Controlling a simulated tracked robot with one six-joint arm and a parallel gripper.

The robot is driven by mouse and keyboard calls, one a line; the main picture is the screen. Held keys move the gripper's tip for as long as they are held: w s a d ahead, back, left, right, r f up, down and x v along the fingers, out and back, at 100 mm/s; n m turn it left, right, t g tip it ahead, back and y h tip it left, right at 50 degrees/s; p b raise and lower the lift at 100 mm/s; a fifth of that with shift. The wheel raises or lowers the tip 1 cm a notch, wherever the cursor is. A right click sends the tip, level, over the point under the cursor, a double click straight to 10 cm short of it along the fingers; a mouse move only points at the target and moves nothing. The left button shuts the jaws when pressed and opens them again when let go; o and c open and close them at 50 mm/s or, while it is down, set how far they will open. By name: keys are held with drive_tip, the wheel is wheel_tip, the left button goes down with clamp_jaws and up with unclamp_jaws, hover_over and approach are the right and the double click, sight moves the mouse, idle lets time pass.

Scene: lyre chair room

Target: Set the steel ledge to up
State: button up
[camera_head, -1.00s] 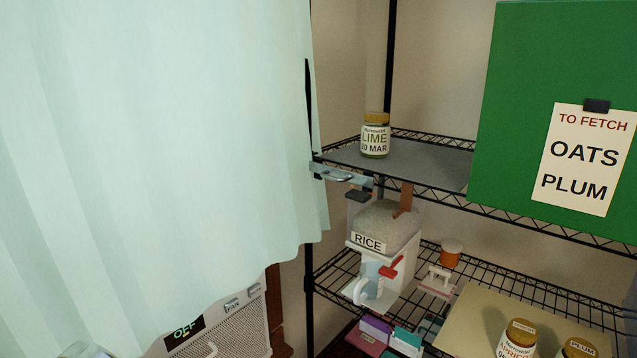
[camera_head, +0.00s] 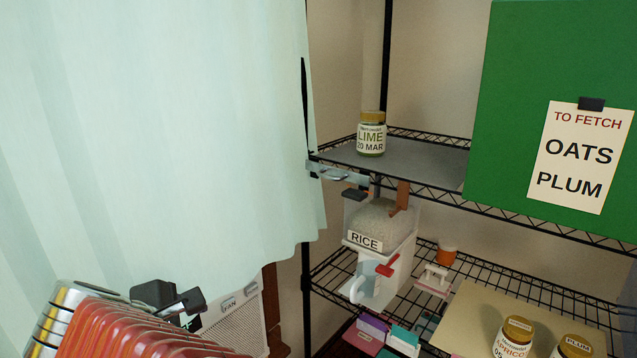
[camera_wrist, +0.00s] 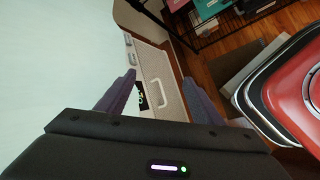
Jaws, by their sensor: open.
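A flat, shiny metal piece, apparently the steel ledge (camera_head: 337,173), sits at the left front corner of the upper wire shelf, beside the black post and the curtain edge. It looks roughly level in the head view. I cannot make it out in the wrist view. My gripper (camera_head: 180,305) shows dark at the lower left of the head view, well below and left of the ledge, in front of the curtain and a white unit. In the wrist view my gripper (camera_wrist: 160,82) has its two fingers apart, with nothing held between them.
A pale curtain (camera_head: 170,130) fills the left. The white unit (camera_head: 235,325) has a FAN label; its handle (camera_wrist: 153,92) shows between my fingers. A LIME jar (camera_head: 371,135) and a green panel (camera_head: 550,60) are on the upper shelf. A RICE dispenser (camera_head: 375,240) stands below the ledge.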

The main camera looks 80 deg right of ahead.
drive_tip(key=s+d+r+n+g+h, duration=0.3)
drive_tip(key=d+r+h, duration=0.1)
drive_tip(key=d+r, duration=0.4)
drive_tip(key=s+d+r+n+g+h, duration=0.4)
drive_tip(key=d+r, duration=0.5)
drive_tip(key=d, duration=0.1)
drive_tip(key=shift+s+d+g, duration=0.2)
drive_tip(key=shift+g, duration=0.1)
drive_tip(key=x, duration=1.3)
drive_tip(key=shift+s+d, duration=0.15)
drive_tip(key=shift+d, duration=0.25)
drive_tip(key=shift+r, duration=0.1)
